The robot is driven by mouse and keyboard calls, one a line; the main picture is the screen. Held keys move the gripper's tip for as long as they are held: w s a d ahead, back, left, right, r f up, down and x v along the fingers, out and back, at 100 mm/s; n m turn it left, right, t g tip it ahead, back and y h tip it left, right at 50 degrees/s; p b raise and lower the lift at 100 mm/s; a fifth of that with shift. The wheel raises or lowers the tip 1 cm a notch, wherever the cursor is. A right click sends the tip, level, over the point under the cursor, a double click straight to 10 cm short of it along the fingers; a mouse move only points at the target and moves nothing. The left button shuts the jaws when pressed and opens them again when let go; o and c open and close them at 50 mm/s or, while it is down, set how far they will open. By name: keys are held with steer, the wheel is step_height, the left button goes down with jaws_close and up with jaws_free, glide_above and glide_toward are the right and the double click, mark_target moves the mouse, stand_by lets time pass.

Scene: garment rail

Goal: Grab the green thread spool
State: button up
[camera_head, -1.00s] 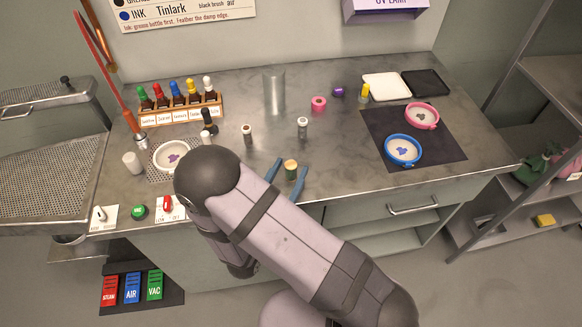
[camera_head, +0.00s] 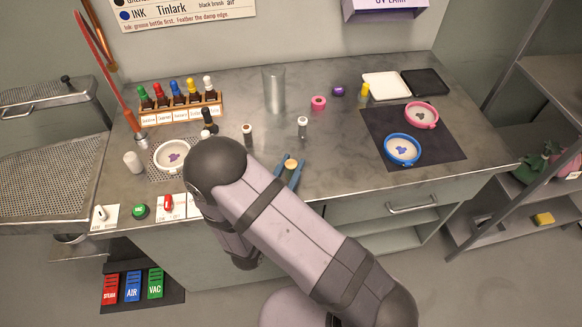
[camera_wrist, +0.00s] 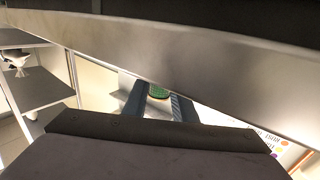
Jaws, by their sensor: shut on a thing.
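The green thread spool (camera_head: 291,164) stands near the front edge of the bench, its tan round top showing in the head view. My gripper (camera_head: 288,167) is shut on it, with one blue finger on each side. In the wrist view a green part of the spool (camera_wrist: 158,92) shows between the two fingers (camera_wrist: 157,103). The lower part of the spool is hidden, so I cannot tell if it touches the bench.
Two small bottles or spools (camera_head: 248,135) (camera_head: 303,127) stand behind my gripper. A dark mat (camera_head: 440,145) with hoops lies right.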

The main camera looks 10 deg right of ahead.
mark_target(291, 163)
steer(key=shift+r, duration=0.1)
steer(key=shift+r, duration=4.9)
